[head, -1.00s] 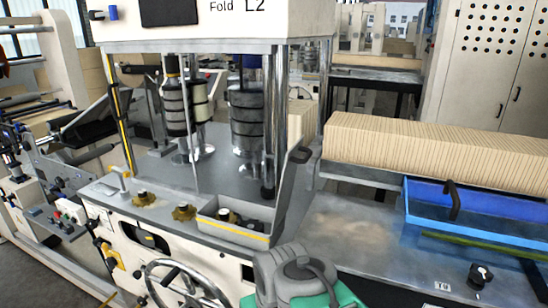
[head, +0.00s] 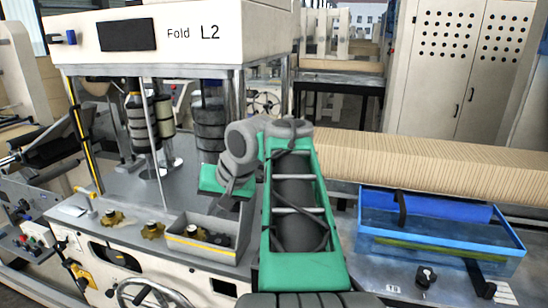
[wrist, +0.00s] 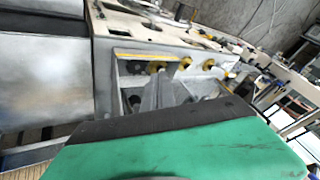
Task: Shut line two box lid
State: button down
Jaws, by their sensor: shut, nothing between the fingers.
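The line two box (head: 190,246) is a grey open tray with a yellow strip on its front, on the bench under the "Fold L2" housing. Dark and brass-coloured parts show inside it. Its grey lid (head: 247,228) stands raised at the box's right side, mostly hidden behind my arm; its handle is hidden. My gripper (head: 225,204) is shut and empty, pointing down above the box's right part; I cannot tell whether it touches the lid. In the wrist view the open box (wrist: 125,92) shows beyond my green hand, which hides its near part.
Brass knobs (head: 152,230) stand left of the box. Rollers (head: 210,124) and posts rise behind it. A blue tray (head: 440,251) with a dark handle and a long kraft stack (head: 430,165) are to the right. A handwheel (head: 150,296) is below.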

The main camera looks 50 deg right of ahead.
jog(key=s+d+r+m+h+p, duration=0.1)
jog(key=s+d+r, duration=0.3)
jog(key=d, duration=0.2)
jog(key=s+d+r+m+p, duration=0.1)
jog(key=s+d+r+m, duration=0.2)
jog(key=d, duration=0.4)
jog(key=s+d+r+h+p, duration=0.1)
jog(key=s+d+r, duration=0.3)
jog(key=s+d, duration=0.15)
jog(key=w+f+b, duration=0.6)
jog(key=w+f, duration=0.1)
jog(key=w, duration=0.2)
jog(key=shift+w+a+f+b, duration=0.2)
jog(key=shift+w+f+b, duration=0.1)
jog(key=shift+f+b, duration=0.1)
